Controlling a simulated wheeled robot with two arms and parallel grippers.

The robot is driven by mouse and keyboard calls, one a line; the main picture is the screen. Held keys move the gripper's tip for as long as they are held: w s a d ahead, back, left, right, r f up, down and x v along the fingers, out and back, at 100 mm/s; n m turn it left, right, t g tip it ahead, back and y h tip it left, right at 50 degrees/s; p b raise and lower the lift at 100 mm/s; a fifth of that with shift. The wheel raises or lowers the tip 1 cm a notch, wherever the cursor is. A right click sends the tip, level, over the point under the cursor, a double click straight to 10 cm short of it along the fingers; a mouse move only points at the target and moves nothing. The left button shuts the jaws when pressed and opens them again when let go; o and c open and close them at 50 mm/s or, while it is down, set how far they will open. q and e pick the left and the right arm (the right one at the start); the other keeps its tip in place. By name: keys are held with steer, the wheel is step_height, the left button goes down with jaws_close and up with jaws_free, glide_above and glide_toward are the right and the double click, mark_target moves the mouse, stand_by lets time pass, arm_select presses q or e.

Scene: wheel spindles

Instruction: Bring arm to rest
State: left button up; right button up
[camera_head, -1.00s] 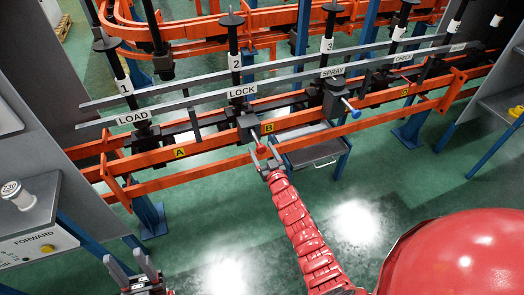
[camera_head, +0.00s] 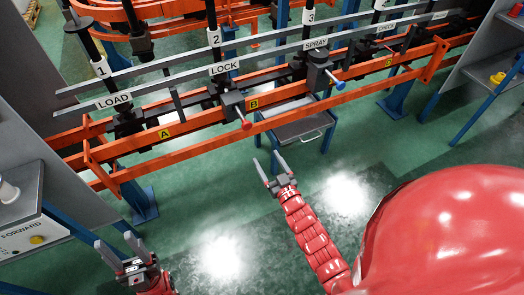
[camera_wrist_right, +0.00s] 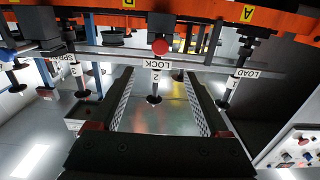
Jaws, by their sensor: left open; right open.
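My right gripper (camera_head: 270,175) is open and empty in the head view. It is apart from the orange rail (camera_head: 212,142), on the near side of it and below the red-knobbed lever (camera_head: 246,125). In the right wrist view the two open fingers of this gripper (camera_wrist_right: 158,105) frame the LOCK label (camera_wrist_right: 158,64), with the red knob (camera_wrist_right: 160,47) above it and nothing between the fingers. My left gripper (camera_head: 119,252) is open and empty at the lower left of the head view.
A lever with a blue knob (camera_head: 340,85) sits on the rail further right. A grey tray table (camera_head: 300,128) stands behind the rail. A grey console (camera_head: 22,210) marked FORWARD is at the left. The green floor (camera_head: 220,215) between my grippers is clear.

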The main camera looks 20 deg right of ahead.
steer(key=shift+s, duration=0.5)
